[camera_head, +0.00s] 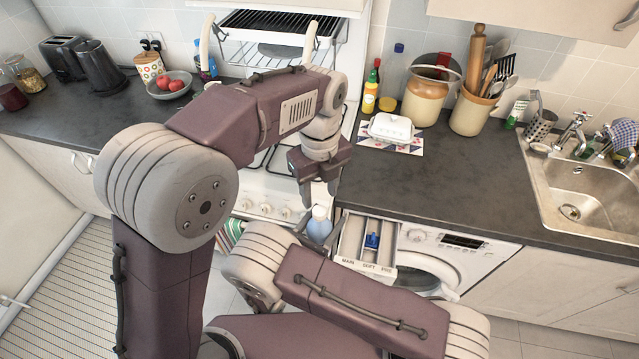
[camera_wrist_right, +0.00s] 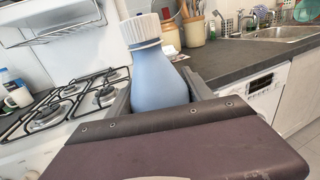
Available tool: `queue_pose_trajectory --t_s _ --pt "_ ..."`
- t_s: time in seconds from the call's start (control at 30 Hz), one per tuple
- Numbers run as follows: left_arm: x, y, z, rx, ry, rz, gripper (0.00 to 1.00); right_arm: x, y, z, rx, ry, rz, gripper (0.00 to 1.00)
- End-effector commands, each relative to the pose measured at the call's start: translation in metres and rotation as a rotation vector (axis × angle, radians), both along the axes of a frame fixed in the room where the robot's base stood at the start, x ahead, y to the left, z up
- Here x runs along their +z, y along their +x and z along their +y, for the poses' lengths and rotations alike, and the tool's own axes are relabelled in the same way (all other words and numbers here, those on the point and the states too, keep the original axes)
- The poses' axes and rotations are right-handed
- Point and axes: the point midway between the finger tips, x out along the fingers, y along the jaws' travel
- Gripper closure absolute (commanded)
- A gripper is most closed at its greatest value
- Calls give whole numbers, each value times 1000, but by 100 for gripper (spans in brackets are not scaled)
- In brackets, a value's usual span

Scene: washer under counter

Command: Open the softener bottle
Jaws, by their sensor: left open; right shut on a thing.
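The softener bottle is light blue with a ribbed white cap (camera_wrist_right: 140,30) on its neck. In the right wrist view the bottle (camera_wrist_right: 160,78) stands nearly upright between the fingers of my right gripper (camera_wrist_right: 163,95), which is shut on its body. In the head view the bottle (camera_head: 319,227) shows just in front of the counter edge, left of the detergent drawer; my right gripper is hidden there behind my arm. My left gripper (camera_head: 320,188) is open and empty, pointing down just above the bottle's cap, apart from it.
The washer's detergent drawer (camera_head: 352,240) is pulled out, with a blue insert (camera_head: 372,240) in its middle compartment. The stove (camera_head: 268,190) stands behind and left of the bottle. A white butter dish (camera_head: 390,128) and crocks stand back on the counter (camera_head: 450,180), whose front is clear.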

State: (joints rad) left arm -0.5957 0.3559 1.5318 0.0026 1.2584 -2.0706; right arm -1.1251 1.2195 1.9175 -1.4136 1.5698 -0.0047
Motion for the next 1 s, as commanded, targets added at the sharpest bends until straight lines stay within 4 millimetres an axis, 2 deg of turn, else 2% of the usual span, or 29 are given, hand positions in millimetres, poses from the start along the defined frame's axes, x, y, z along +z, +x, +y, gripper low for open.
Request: queue_pose_trajectory --t_s 0.1,0.3,0.63,0.67,0.8,0.83,1.0 --pt "-24 -1 1 1 3 4 53 1 0 0 0 -1 -2 100" --pt "-52 -1 1 1 1 3 53 1 0 0 0 -1 -2 100" --pt "-58 0 1 2 0 0 53 1 0 0 0 -1 -2 100" --pt "-58 0 1 2 0 0 59 1 0 0 0 -1 -2 100" --pt "-58 0 0 2 -1 0 98 1 0 0 0 0 -2 100" --pt "-58 0 1 2 0 0 100 1 0 0 0 -1 -2 100" --pt "-58 0 1 18 0 0 100 1 0 0 0 0 -1 100"
